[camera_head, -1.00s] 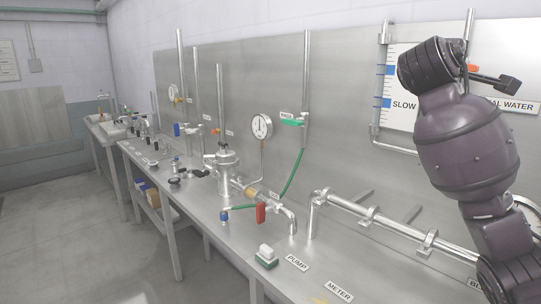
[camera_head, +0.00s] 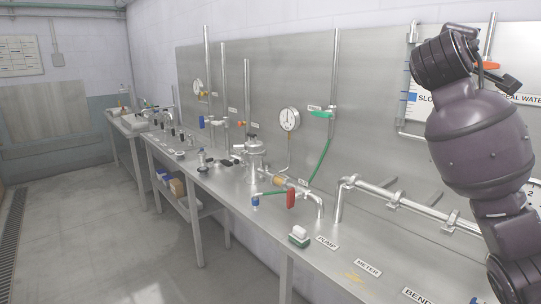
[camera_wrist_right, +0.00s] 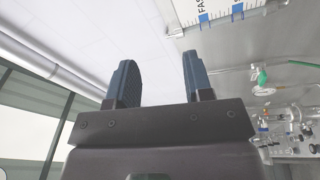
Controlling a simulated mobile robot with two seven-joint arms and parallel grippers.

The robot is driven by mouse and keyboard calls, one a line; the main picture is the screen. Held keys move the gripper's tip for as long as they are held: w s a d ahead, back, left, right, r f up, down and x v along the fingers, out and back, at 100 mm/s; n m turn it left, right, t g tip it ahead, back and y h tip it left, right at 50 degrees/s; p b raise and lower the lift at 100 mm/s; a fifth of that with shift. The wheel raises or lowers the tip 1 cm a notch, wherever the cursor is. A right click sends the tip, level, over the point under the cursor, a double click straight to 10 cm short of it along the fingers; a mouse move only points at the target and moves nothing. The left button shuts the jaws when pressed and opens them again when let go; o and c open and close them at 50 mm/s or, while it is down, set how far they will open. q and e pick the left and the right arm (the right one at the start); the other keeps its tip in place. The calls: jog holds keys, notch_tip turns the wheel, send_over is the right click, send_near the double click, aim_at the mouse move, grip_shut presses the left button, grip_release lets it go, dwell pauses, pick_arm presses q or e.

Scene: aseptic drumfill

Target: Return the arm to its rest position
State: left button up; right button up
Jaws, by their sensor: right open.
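My right arm (camera_head: 480,145) is raised at the right of the head view, dark purple and bent, in front of the steel back panel. My right gripper (camera_wrist_right: 157,75) shows in the right wrist view with its two blue-grey fingers apart and nothing between them. It points up toward the white wall and ceiling, clear of the bench fittings. My left gripper is not in view.
A long steel bench (camera_head: 225,190) runs along the wall with valves, a pressure gauge (camera_head: 290,119), a red-handled valve (camera_head: 291,199) and a horizontal pipe (camera_head: 400,200). My arm partly covers the sight-glass scale panel. The floor (camera_head: 110,235) at left is clear.

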jog(key=w+a+f+n+t+y, duration=0.2)
jog(key=w+a+f+t+y, duration=0.2)
jog(key=a+f+t+y, duration=0.35)
jog(key=s+a+f+g+y, duration=0.1)
jog(key=f+y, duration=0.2)
jog(key=f, duration=0.5)
jog(key=s+a+f+m+g+y, duration=0.1)
jog(key=f+y, duration=0.1)
jog(key=f, duration=0.5)
jog(key=a+f+g+y, duration=0.1)
jog(key=a+f+y, duration=0.15)
jog(key=f, duration=0.55)
jog(key=s+d+f+m+g, duration=0.1)
jog(key=s+f, duration=0.3)
jog(key=f, duration=0.3)
jog(key=s+f+m+g, duration=0.15)
jog(key=s+f, duration=0.25)
jog(key=f, duration=0.4)
jog(key=s+d+f+m, duration=0.1)
jog(key=s+f+m, duration=0.1)
jog(key=s+f, duration=0.4)
jog(key=s+d+f+m+g+h, duration=0.2)
jog(key=s+f+g, duration=0.2)
jog(key=s+f, duration=1.4)
jog(key=shift+s+d+g, duration=0.3)
jog(key=shift+s+g, duration=0.1)
jog(key=shift+s, duration=0.15)
